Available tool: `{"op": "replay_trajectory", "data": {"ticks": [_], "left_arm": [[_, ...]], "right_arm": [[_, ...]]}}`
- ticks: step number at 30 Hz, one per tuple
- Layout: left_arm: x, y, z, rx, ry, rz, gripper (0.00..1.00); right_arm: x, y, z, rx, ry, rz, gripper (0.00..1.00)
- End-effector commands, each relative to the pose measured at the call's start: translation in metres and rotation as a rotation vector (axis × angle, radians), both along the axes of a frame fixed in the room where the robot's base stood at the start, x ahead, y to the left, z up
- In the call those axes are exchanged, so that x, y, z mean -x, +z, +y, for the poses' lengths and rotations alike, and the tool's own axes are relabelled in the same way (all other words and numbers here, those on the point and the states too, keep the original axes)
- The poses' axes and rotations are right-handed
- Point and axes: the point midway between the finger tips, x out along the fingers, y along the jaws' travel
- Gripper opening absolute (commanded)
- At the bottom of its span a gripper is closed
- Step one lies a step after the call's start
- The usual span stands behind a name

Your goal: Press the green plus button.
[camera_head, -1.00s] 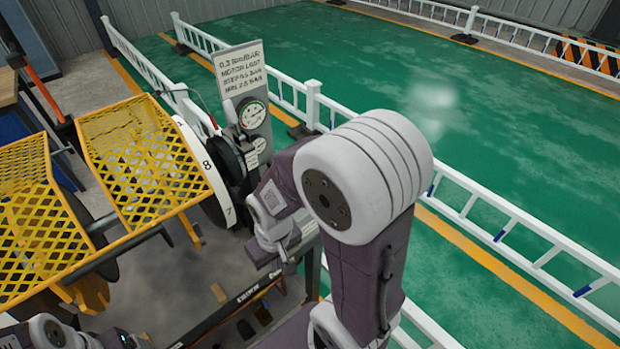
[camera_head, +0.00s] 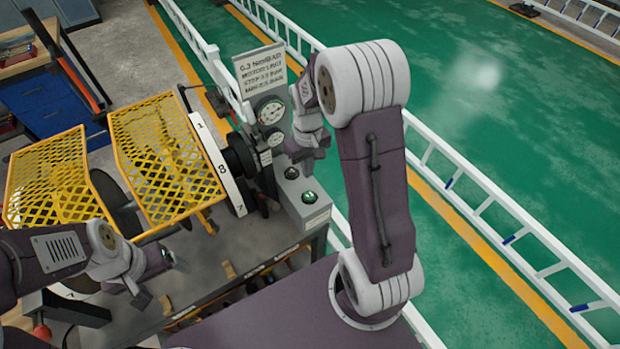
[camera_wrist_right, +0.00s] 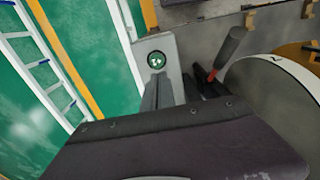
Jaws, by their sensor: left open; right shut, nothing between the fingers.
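The nearer green button (camera_head: 309,197) also shows in the right wrist view (camera_wrist_right: 156,60), with a small white mark too blurred to read surely as a plus. The farther button (camera_head: 291,173) sits close under my right gripper. My right gripper (camera_head: 308,160) is shut and empty above the box. In the wrist view its fingers (camera_wrist_right: 163,93) lie just below the marked button; contact cannot be told. My left gripper (camera_head: 140,290) is open and empty at the lower left.
Yellow mesh guards (camera_head: 155,140) and a white numbered dial (camera_head: 218,165) stand left of the box. A sign panel with gauges (camera_head: 270,111) rises behind it. A white railing (camera_head: 470,190) runs along the right. A red-tipped handle (camera_wrist_right: 226,50) is near the fingers in the wrist view.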

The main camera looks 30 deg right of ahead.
Motion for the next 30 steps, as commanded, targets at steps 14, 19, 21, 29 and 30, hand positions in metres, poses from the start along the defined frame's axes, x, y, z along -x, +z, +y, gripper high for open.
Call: {"op": "replay_trajectory", "data": {"ticks": [14, 19, 21, 29, 30], "left_arm": [[0.0, 0.016, 0.0, 0.0, 0.0, 0.0, 0.81], [0.0, 0.02, 0.0, 0.0, 0.0, 0.0, 0.81], [0.0, 0.022, 0.0, 0.0, 0.0, 0.0, 0.81], [0.0, 0.033, 0.0, 0.0, 0.0, 0.0, 0.81], [0.0, 0.034, 0.0, 0.0, 0.0, 0.0, 0.81]], "right_arm": [[-0.012, 0.01, -0.011, 0.0, 0.011, 0.012, 0.0], [-0.011, -0.006, -0.011, -0.001, 0.011, 0.017, 0.0], [-0.01, -0.02, -0.011, -0.001, 0.011, 0.018, 0.0], [-0.01, -0.077, -0.011, -0.001, 0.011, 0.018, 0.0], [-0.01, -0.085, -0.011, -0.001, 0.011, 0.018, 0.0]]}}
